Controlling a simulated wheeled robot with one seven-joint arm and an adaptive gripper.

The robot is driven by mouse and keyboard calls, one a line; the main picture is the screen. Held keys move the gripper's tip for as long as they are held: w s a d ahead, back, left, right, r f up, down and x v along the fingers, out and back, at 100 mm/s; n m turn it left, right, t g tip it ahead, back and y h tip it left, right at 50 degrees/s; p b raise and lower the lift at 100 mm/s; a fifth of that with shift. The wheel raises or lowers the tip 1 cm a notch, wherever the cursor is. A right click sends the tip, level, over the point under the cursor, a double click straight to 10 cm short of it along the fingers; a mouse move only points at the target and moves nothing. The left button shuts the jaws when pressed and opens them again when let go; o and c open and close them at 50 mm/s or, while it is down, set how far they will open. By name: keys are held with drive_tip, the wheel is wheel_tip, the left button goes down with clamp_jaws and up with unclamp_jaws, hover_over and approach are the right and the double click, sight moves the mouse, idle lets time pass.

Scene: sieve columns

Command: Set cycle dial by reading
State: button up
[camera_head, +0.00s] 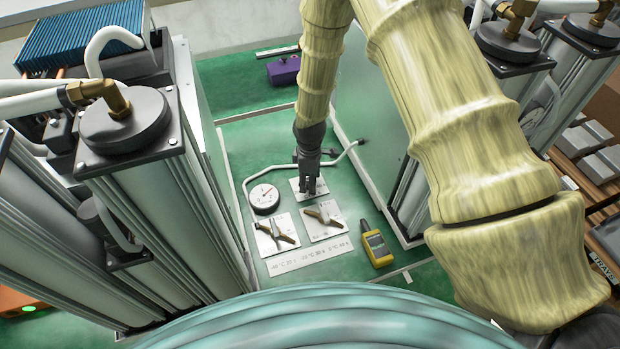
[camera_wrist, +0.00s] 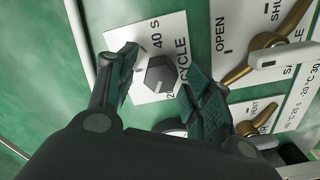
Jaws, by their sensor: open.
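The cycle dial is a dark grey hexagonal knob (camera_wrist: 158,74) on a white plate marked CYCLE, 20 and 40 S. My gripper (camera_wrist: 163,66) is open, with one finger on each side of the knob; I cannot tell whether they touch it. In the head view my gripper (camera_head: 309,186) points down over the cycle plate (camera_head: 321,185) and hides the knob. A round white gauge (camera_head: 264,196) stands to its left; its reading is too small to tell. A white strip (camera_head: 310,252) in front lists temperatures with seconds, partly legible.
Two valve plates with brass handles (camera_head: 285,237) (camera_head: 323,217) lie just in front of the dial; one is marked OPEN and SHUT. A yellow handheld device (camera_head: 376,246) lies to the right. Tall grey columns (camera_head: 150,210) flank the bay.

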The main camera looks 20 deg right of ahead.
drive_tip(key=c, duration=1)
drive_tip(key=shift+m, duration=0.5)
drive_tip(key=m+b, duration=0.2)
drive_tip(key=m, duration=0.2)
drive_tip(key=shift+m, duration=0.4)
drive_tip(key=m+b, duration=0.1)
drive_tip(key=m, duration=0.5)
drive_tip(key=shift+r, duration=0.1)
drive_tip(key=o, duration=1)
